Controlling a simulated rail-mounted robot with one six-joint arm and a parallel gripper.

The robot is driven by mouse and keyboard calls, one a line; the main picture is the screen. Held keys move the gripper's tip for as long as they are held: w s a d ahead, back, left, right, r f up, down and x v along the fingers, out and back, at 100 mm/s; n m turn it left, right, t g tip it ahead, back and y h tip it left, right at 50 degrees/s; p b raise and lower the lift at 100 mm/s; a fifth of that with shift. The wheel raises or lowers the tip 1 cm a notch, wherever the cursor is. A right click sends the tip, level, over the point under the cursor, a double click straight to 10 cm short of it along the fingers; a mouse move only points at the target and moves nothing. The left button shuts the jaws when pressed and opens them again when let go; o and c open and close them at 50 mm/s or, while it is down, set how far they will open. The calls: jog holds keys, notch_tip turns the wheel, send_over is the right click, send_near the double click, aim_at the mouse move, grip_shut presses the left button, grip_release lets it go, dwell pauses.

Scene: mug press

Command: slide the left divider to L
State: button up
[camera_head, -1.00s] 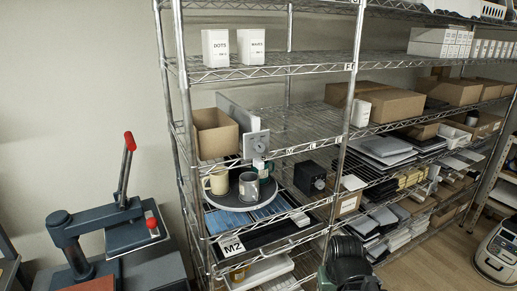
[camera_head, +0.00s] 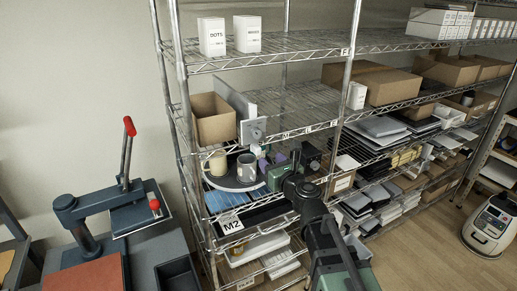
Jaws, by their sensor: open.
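The left divider (camera_head: 236,98) is a thin grey upright panel on the middle shelf, right against a cardboard bin. A light grey square plate with a round knob (camera_head: 253,130) sits at its front end, at the shelf's front edge. My gripper (camera_head: 270,166) is open, low in front of the shelf unit, below and to the right of the knob and apart from it in the picture. Its fingertips are hard to make out against the mugs behind. Small labels (camera_head: 308,130) line the shelf edge; I cannot read which is L.
The shelf right of the divider (camera_head: 290,108) is bare wire. A round dark tray (camera_head: 226,184) with mugs, including a grey mug (camera_head: 247,167), stands one level below. A black box (camera_head: 312,156) is right of it. A press (camera_head: 125,205) stands at left.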

aim_at(259, 149)
jog(key=x, duration=0.9)
grip_shut()
